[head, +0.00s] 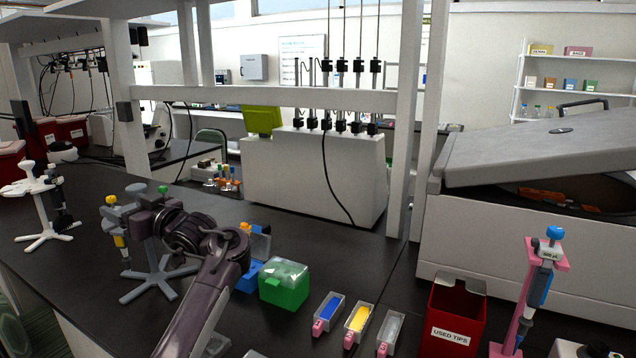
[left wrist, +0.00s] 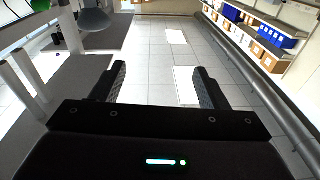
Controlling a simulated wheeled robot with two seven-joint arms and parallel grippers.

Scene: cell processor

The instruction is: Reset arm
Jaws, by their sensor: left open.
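My left arm reaches up from the bottom of the head view, and its wrist is in front of the pipette stand (head: 158,285) at left. The fingers are hard to make out there. In the left wrist view my left gripper (left wrist: 160,88) is open, with its two dark fingers wide apart. Nothing is between them; tiled floor shows behind. My right gripper is in neither view.
On the black bench (head: 335,275) are a green box (head: 284,290), small trays with blue (head: 328,312) and yellow (head: 358,320) contents, and a red used-tips bin (head: 452,325). A pink pipette stand (head: 518,310) and a grey lidded machine (head: 500,225) are at right. A white pipette stand (head: 42,225) is at far left.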

